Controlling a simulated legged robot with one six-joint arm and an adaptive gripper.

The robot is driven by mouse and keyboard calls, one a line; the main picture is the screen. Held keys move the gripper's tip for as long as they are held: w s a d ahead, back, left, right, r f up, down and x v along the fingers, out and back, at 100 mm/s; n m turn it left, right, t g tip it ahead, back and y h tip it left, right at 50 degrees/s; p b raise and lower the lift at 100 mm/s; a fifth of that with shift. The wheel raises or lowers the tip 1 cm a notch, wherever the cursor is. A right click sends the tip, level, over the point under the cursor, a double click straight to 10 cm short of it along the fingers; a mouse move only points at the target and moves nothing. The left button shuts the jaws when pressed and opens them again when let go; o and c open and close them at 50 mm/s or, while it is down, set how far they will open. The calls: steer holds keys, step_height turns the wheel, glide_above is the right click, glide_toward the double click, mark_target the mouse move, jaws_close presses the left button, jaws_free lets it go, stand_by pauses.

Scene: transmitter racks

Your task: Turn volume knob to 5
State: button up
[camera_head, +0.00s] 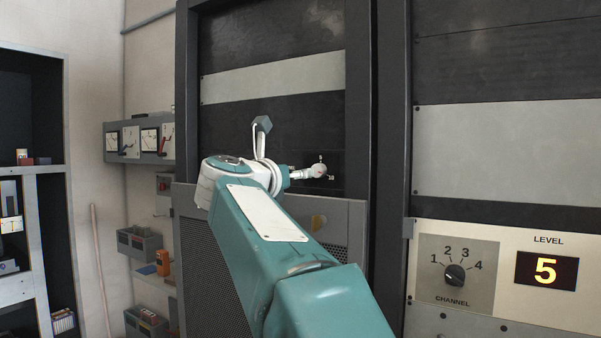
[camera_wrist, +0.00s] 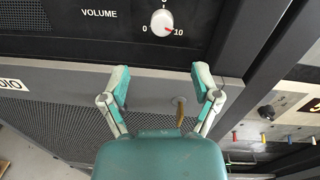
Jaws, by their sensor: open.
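The volume knob (camera_wrist: 162,22) is round and white with a red mark on its lower right side, toward the 10. It sits on a dark panel between the labels 0 and 10, right of the word VOLUME. In the head view the knob (camera_head: 320,170) shows just right of my gripper (camera_head: 286,150). In the wrist view my gripper (camera_wrist: 162,80) is open and empty, its two teal fingers spread apart. The knob lies beyond the fingertips, near the top edge, and is not between them. The scale number above it is cut off.
A channel selector (camera_head: 455,274) and a yellow LEVEL display (camera_head: 547,271) reading 5 are on the right rack. A perforated grey panel (camera_wrist: 55,95) lies below the volume panel. A yellowish handle (camera_wrist: 180,112) shows between my fingers. Shelves (camera_head: 30,168) stand at the left.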

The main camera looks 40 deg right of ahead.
mark_target(316, 171)
steer(key=x, duration=0.9)
steer(key=shift+w+d, duration=0.1)
steer(key=shift+d, duration=0.25)
steer(key=shift+a, duration=0.1)
jaws_close()
